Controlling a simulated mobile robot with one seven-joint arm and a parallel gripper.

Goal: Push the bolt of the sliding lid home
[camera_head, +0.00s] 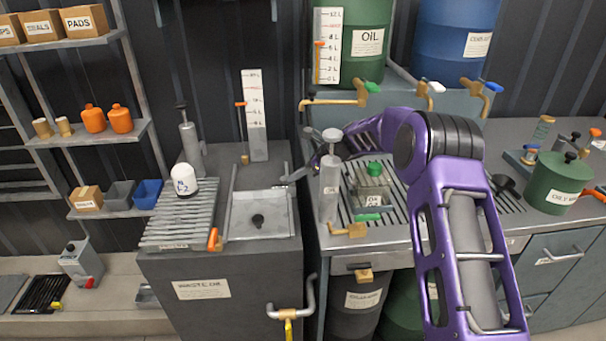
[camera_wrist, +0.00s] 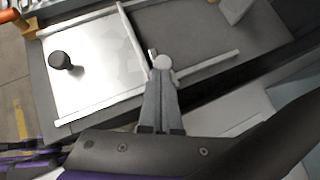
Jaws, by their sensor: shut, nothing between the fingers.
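The sliding lid (camera_head: 240,222) is a pale metal plate with a black knob, lying between two rails on the dark waste-oil cabinet. In the wrist view the lid (camera_wrist: 95,78) fills the left part of the railed frame, with a dark area to its right. My gripper (camera_head: 286,181) reaches in from the right, over the right rail. In the wrist view my gripper (camera_wrist: 162,68) is shut and empty, its tips near the lid's crossbar. A small pale pin (camera_wrist: 152,53) shows just beyond the tips; whether it is the bolt or is touched, I cannot tell.
An orange-handled brass fitting (camera_head: 214,240) stands at the lid's left front corner. A slatted rack (camera_head: 180,220) with a white filter (camera_head: 184,180) lies left. A grey pump cylinder (camera_head: 329,190) stands close right of the cabinet, near my arm. The cabinet top behind the lid has free room.

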